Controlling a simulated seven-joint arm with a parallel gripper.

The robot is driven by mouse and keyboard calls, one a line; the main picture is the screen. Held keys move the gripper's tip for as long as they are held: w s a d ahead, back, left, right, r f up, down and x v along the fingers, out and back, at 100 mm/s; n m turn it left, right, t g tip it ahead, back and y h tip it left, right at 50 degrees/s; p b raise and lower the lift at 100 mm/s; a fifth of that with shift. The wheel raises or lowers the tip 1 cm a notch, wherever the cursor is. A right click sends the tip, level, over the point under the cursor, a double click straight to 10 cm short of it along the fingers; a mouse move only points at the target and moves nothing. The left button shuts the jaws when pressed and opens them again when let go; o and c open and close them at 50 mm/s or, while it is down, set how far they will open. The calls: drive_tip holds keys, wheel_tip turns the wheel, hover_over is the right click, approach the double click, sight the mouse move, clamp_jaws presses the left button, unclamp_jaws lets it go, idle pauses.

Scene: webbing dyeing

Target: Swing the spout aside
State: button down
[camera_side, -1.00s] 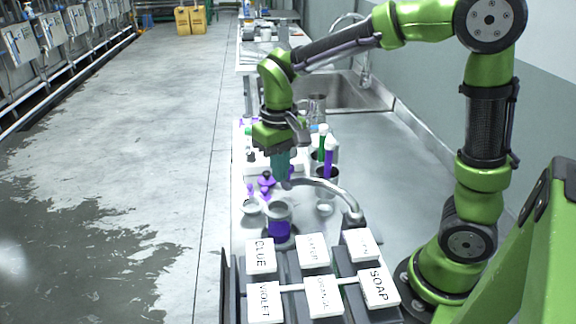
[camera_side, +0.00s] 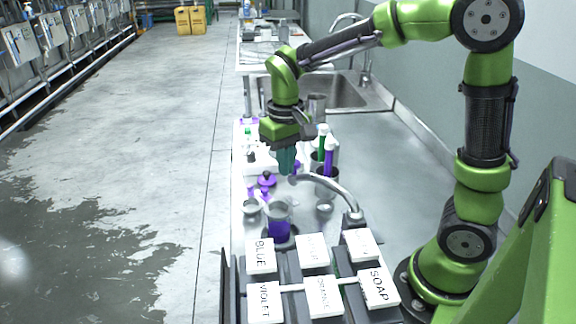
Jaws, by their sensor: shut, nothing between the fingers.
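The spout (camera_side: 332,186) is a grey curved metal tube rising from a base near the labelled white blocks. It arcs to the left, and its free end is at the upper left, close to the far side of a beaker of violet liquid (camera_side: 279,227). My gripper (camera_side: 287,170) points down with its teal fingers shut and empty. The fingertips are just above and beside the spout's free end in the picture. I cannot tell whether they touch it.
White blocks marked BLUE (camera_side: 261,256), VIOLET (camera_side: 265,302) and SOAP (camera_side: 378,288) stand in front. A sink (camera_side: 345,92) is behind. The steel counter at right is clear.

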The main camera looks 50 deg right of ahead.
drive_tip(key=shift+d, duration=1.15)
drive_tip(key=shift+s+d, duration=0.25)
drive_tip(key=shift+d, duration=0.9)
drive_tip(key=shift+s+d, duration=0.15)
drive_tip(key=shift+d, duration=0.4)
drive_tip(key=shift+s+d, duration=0.15)
drive_tip(key=shift+d, duration=0.4)
